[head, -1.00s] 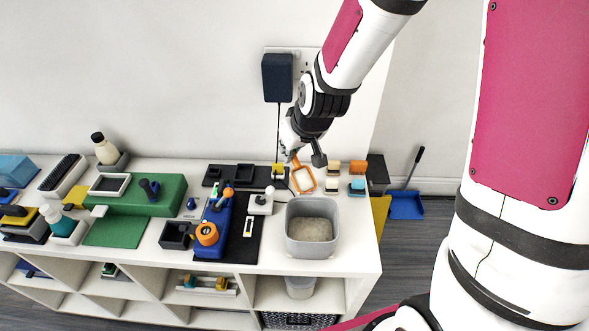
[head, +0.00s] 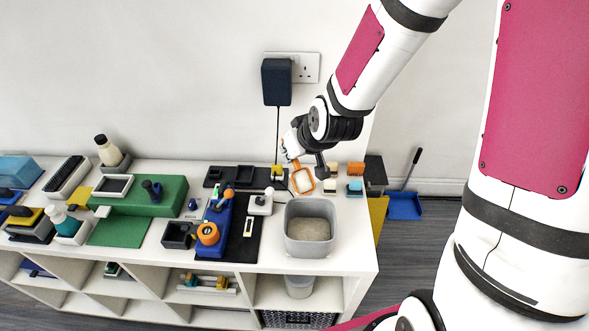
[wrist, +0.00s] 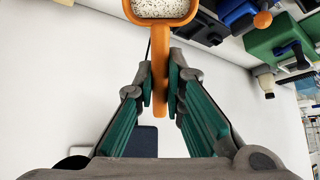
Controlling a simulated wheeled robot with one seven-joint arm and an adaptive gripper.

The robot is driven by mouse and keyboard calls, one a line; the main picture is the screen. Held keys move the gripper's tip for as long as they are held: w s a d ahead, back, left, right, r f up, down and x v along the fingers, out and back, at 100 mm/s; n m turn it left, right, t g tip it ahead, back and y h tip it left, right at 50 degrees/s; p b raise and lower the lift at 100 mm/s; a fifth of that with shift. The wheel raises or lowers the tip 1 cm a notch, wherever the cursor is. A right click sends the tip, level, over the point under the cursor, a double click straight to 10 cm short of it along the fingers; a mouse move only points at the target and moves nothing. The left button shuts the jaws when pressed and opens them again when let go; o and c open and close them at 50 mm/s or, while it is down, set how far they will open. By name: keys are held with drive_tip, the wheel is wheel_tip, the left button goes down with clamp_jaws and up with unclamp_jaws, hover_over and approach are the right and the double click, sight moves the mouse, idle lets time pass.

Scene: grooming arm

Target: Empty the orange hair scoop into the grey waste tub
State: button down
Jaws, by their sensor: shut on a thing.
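The orange scoop (head: 302,180) is at the back right of the white bench top, behind the grey tub. Its square bowl holds pale, speckled material, which also shows in the wrist view at the scoop's bowl (wrist: 166,8). My gripper (wrist: 161,86) is shut on the scoop's handle, with the green-padded fingers on either side. In the head view my gripper (head: 293,155) is at the handle's upper end. I cannot tell how high the scoop is above the bench. The grey waste tub (head: 308,250) stands upright, open, with beige material inside. The scoop is apart from it.
Several small orange, cream and blue blocks (head: 355,169) sit right of the scoop. A white joystick-like piece (head: 260,202) and blue holder (head: 214,228) stand left of the tub. A cable (head: 277,135) hangs from the dark wall plug (head: 276,82) behind.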

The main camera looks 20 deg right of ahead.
sight(298, 166)
idle(0.8)
drive_tip(key=shift+s, duration=0.25)
drive_tip(key=shift+s+d+r+t+p, duration=0.1)
drive_tip(key=shift+s+r+t+p, duration=0.45)
drive_tip(key=shift+t, duration=0.25)
drive_tip(key=shift+w, duration=0.1)
drive_tip(key=shift+s+d+r+t+y+p, duration=0.15)
drive_tip(key=shift+s+t+p, duration=0.1)
drive_tip(key=shift+p, duration=0.55)
drive_tip(key=shift+s+a+r+t+y+p, duration=0.15)
drive_tip(key=shift+s+t+p, duration=0.1)
drive_tip(key=shift+p, duration=0.5)
drive_tip(key=shift+s+d+t+p, duration=0.25)
drive_tip(key=shift+t+p, duration=0.25)
drive_tip(key=shift+p, duration=0.15)
drive_tip(key=shift+s, duration=0.1)
drive_tip(key=shift+s+r+t+p, duration=0.2)
drive_tip(key=shift+s+t+p, duration=0.25)
drive_tip(key=shift+p, duration=0.35)
drive_tip(key=shift+s+d+r+t+y+p, duration=0.15)
drive_tip(key=shift+s+t+y+p, duration=0.1)
drive_tip(key=shift+t+y+p, duration=0.15)
